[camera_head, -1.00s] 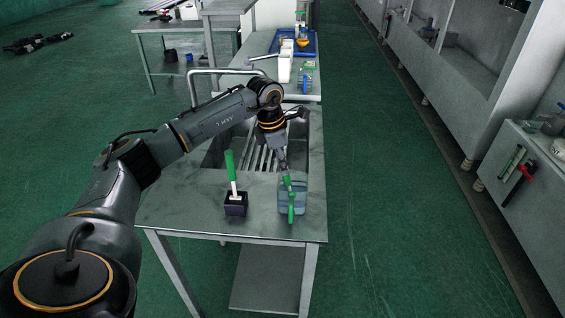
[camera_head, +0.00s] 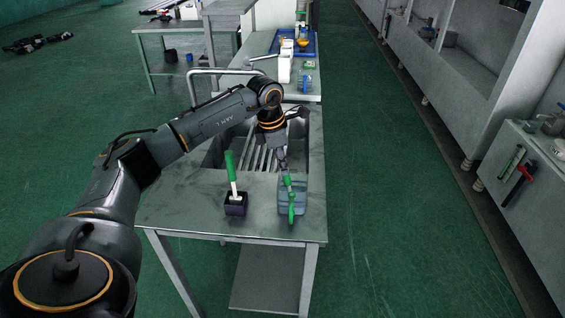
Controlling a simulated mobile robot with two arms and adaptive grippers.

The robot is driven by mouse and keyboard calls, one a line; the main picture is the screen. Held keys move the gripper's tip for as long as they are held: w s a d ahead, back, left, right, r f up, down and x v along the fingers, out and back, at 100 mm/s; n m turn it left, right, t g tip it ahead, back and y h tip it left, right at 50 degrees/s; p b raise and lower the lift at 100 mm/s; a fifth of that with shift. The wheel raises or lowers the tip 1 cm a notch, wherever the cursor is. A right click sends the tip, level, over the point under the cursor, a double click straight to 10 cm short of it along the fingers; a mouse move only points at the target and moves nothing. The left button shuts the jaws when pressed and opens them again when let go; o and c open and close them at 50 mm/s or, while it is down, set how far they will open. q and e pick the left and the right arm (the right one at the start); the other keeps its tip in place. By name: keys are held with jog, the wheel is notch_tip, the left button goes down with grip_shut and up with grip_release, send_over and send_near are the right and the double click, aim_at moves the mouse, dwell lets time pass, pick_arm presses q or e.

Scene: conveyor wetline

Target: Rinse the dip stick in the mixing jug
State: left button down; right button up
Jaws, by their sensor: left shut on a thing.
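The mixing jug (camera_head: 300,197) is a clear bluish container on the front right of the steel sink table, with a green part (camera_head: 291,209) on its near side. My left gripper (camera_head: 285,171) is above the jug's left side, pointing down. It is shut on the dip stick (camera_head: 287,182), of which a small green piece shows at the fingertips. The stick's lower end is hidden at the jug, and I cannot tell how deep it sits. My right gripper is not in view.
A dark holder (camera_head: 235,205) with a green-handled white tool (camera_head: 230,172) stands left of the jug. The ribbed sink basin (camera_head: 214,155) lies behind. A further bench holds a blue tray (camera_head: 311,52) and a white container (camera_head: 285,66). The table's front left is clear.

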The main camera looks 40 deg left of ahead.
pick_arm(q)
notch_tip(320, 180, up, 11)
jog(key=p, duration=0.7)
dwell(0.3)
dwell(0.5)
notch_tip(320, 180, up, 5)
jog(key=p, duration=0.3)
jog(key=shift+p, duration=0.3)
jog(key=shift+f, duration=0.1)
dwell(0.6)
